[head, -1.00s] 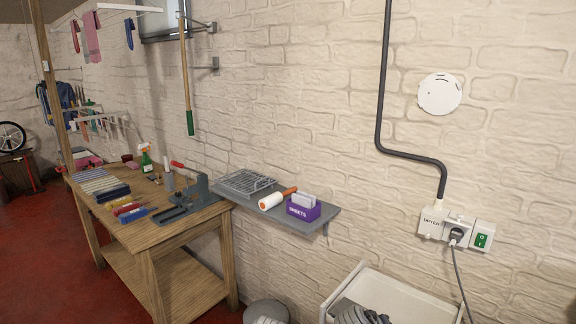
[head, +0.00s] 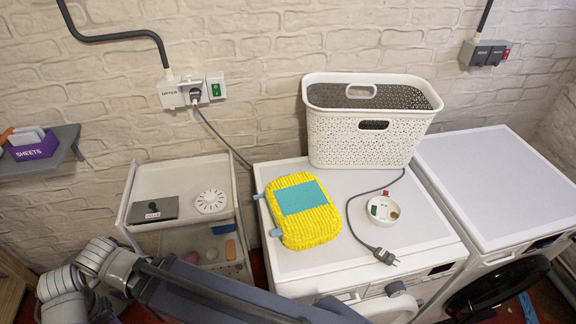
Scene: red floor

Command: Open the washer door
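Two white front-loading machines stand side by side, seen from above in the head view. The nearer left machine (head: 300,258) has its front mostly cut off by the lower frame edge. The right machine (head: 500,180) has a round black door (head: 497,288) low on its front, which appears to stand out from the body at an angle. I cannot tell which machine is the washer. My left arm crosses the bottom of the view from the left, and its gripper is out of view. My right gripper is not in view.
A white perforated basket (head: 362,140), a yellow and teal textured item (head: 298,228), a loose plug (head: 384,256) with cable and a small white dish (head: 382,210) are on the left machine. A white trolley (head: 180,176) stands left of it. A wall socket (head: 184,95) is above.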

